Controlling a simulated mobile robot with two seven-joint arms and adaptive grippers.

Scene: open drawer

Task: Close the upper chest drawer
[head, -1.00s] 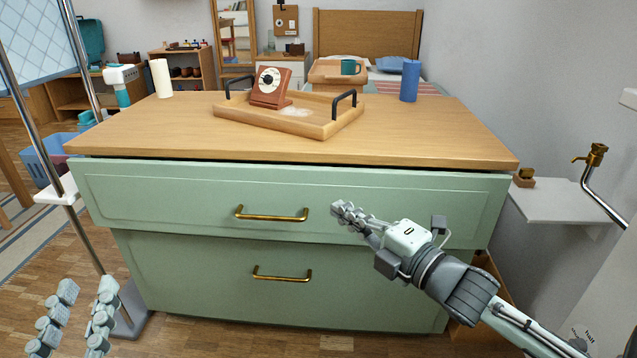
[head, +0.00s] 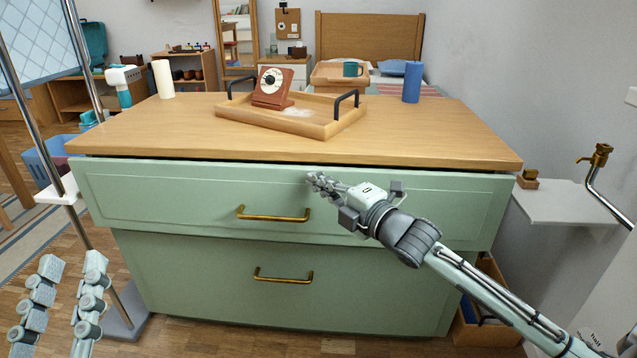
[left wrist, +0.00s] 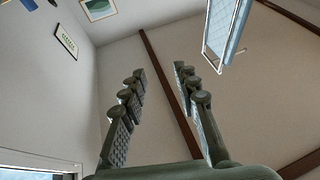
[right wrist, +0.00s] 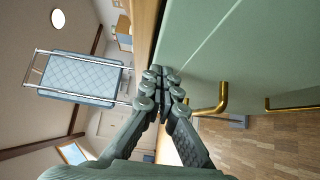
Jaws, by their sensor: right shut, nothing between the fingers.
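The upper drawer (head: 170,195) is a pale green front with a brass handle (head: 273,214). It sticks out a little from the green chest, with a dark gap under the wooden top. The lower drawer (head: 210,290) sits further back. My right gripper (head: 316,180) is shut and empty, its fingertips at the upper drawer's front, above and right of the handle; I cannot tell whether they touch. In the right wrist view the shut fingers (right wrist: 164,72) lie beside the green front and the handle (right wrist: 222,98). My left gripper (head: 70,268) is open and empty at the lower left; its spread fingers show in the left wrist view (left wrist: 158,80).
On the chest's wooden top (head: 420,145) stand a tray (head: 300,126) with a timer-like box (head: 272,87), a white candle (head: 163,79) and a blue cylinder (head: 412,82). A metal stand (head: 60,150) is at the left, a white shelf (head: 575,203) at the right.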

